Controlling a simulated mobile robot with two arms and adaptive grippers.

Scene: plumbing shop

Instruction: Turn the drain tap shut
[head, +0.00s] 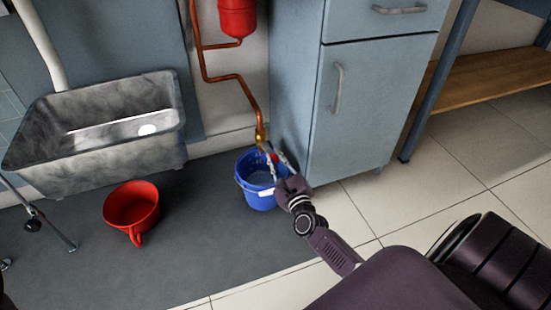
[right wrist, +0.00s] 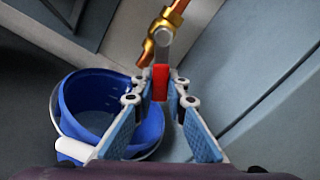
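The drain tap is a brass fitting (head: 261,137) at the lower end of a copper pipe, above a blue bucket (head: 241,184). In the right wrist view the brass body (right wrist: 160,36) carries a short red handle (right wrist: 160,82). My right gripper (right wrist: 157,84) is open, its blue-padded fingers on either side of the red handle with a gap showing at each side. In the head view this gripper (head: 274,153) reaches over the bucket and partly hides the tap. The bucket's inside looks pale, perhaps water; no stream can be made out. My left gripper is not in view.
A grey cabinet (head: 350,120) stands close to the right of the tap and bucket. A red vessel (head: 238,17) hangs on the copper pipe (head: 223,77).

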